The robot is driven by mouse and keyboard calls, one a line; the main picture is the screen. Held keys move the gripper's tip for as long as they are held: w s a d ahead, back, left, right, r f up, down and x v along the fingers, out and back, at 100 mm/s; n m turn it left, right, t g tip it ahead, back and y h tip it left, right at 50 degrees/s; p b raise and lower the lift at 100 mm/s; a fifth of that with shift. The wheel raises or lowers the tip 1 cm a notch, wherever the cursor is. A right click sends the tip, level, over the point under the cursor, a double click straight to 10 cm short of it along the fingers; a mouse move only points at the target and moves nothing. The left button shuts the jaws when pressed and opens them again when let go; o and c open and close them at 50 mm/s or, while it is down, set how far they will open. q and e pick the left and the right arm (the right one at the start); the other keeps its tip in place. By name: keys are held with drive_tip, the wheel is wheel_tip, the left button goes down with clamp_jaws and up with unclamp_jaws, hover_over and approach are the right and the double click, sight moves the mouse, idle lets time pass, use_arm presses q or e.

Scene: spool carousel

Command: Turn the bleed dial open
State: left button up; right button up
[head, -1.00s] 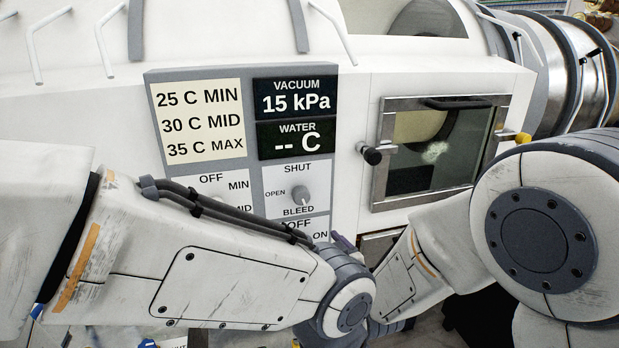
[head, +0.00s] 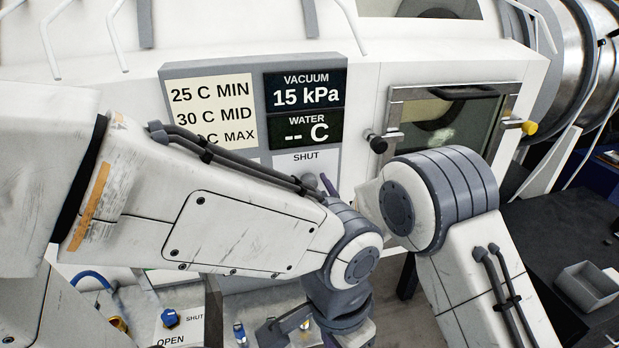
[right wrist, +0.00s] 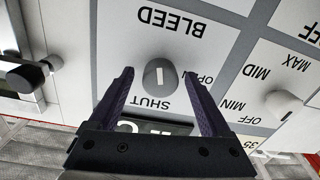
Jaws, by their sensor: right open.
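The bleed dial (right wrist: 159,77) is a round grey knob with a white line, on a white panel marked SHUT, OPEN and BLEED. The panel appears upside down in the right wrist view. The line runs along the direction of the SHUT label. My right gripper (right wrist: 157,72) is open, its two purple fingers on either side of the dial in that view, with visible gaps. I cannot tell how deep they reach. In the head view one right finger (head: 328,185) shows beside the dial (head: 311,181), which my left arm partly hides. My left gripper (head: 285,322) shows only in part, low down.
Vacuum reads 15 kPa and water -- C on the displays (head: 305,93). A windowed door (head: 450,125) with a black knob (head: 377,143) is right of the panel. Below is a blue valve knob (head: 169,317). A grey tray (head: 585,287) sits on a dark surface at right.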

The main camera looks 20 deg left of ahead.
drive_tip(key=shift+w+a, duration=0.2)
drive_tip(key=shift+w, duration=0.1)
clamp_jaws()
drive_tip(key=shift+f+b, duration=0.15)
drive_tip(key=shift+b, duration=0.3)
drive_tip(key=m+b, duration=0.2)
drive_tip(key=b, duration=0.2)
drive_tip(key=m+b, duration=0.3)
drive_tip(key=b, duration=0.2)
drive_tip(key=m+b, duration=0.3)
drive_tip(key=b, duration=0.2)
drive_tip(key=shift+f, duration=0.3)
drive_tip(key=m+b, duration=1.1)
drive_tip(key=b, duration=0.4)
drive_tip(key=shift+r+t, duration=0.1)
drive_tip(key=shift+t, duration=0.2)
drive_tip(key=shift+r+m+b, duration=0.2)
drive_tip(key=shift+m+b, duration=1.2)
drive_tip(key=shift+m, duration=0.2)
drive_tip(key=shift+h, duration=0.3)
